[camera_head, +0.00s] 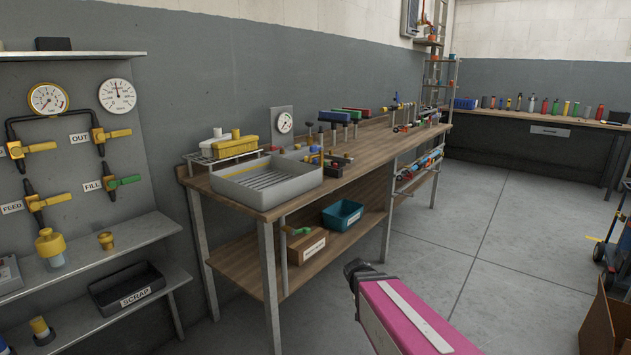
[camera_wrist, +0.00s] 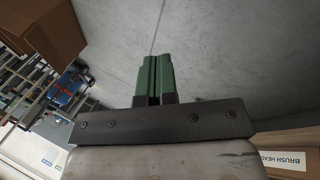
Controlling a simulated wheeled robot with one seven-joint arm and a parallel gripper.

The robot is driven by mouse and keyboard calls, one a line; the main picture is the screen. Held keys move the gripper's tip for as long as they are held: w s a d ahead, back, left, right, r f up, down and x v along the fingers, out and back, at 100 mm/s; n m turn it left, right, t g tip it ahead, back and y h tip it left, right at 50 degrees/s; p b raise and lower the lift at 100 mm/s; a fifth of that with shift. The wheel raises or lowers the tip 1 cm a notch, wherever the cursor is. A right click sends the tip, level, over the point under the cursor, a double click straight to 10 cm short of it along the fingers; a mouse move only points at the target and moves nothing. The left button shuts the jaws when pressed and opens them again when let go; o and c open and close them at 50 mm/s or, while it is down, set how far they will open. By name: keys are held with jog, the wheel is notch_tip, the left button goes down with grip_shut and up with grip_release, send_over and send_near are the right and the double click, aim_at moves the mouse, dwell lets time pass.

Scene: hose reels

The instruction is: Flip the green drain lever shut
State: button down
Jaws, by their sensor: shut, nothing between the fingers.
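A small green lever (camera_head: 300,231) sits on a thin vertical pipe below the front edge of the workbench, under the grey slatted basin (camera_head: 250,200). It sticks out roughly level to the right of the pipe; no drain label is readable on it. My gripper (camera_wrist: 153,58) shows in the wrist view with its two green fingers together and nothing between them, over bare grey floor. The lever does not show in the wrist view. In the head view my pink arm is at the lower middle, to the right of the lever and apart from it.
Another green lever (camera_head: 125,182), by a FILL label, is on the wall panel at left. A cardboard box (camera_head: 308,246) and a teal bin (camera_head: 342,215) stand on the lower shelf. A brush-head box (camera_wrist: 285,158) shows in the wrist view. The middle floor is clear.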

jog(key=s+y, duration=0.1)
jog(key=s+r+n+y, duration=0.1)
jog(key=y, duration=0.1)
jog(key=a+r+n+y, duration=0.1)
jog(key=shift+s+r, duration=0.25)
jog(key=shift+s, duration=0.15)
jog(key=c, duration=1)
grip_release()
jog(key=shift+a+r+y, duration=0.2)
jog(key=shift+a+y, duration=0.15)
jog(key=shift+y, duration=0.25)
jog(key=w+a+r+m+t+y, duration=0.1)
jog(key=w+a+y, duration=0.2)
jog(key=a, duration=0.3)
jog(key=shift+a+t+y, duration=0.25)
jog(key=shift+t+y, duration=0.15)
jog(key=shift+y, duration=0.2)
jog(key=m+t+y, duration=0.9)
jog(key=t+y, duration=0.1)
send_near(302, 229)
jog(key=w, duration=0.2)
jog(key=x, duration=0.6)
jog(key=f+x, duration=0.1)
jog(key=x, duration=0.3)
jog(key=shift+f, duration=0.1)
grip_shut()
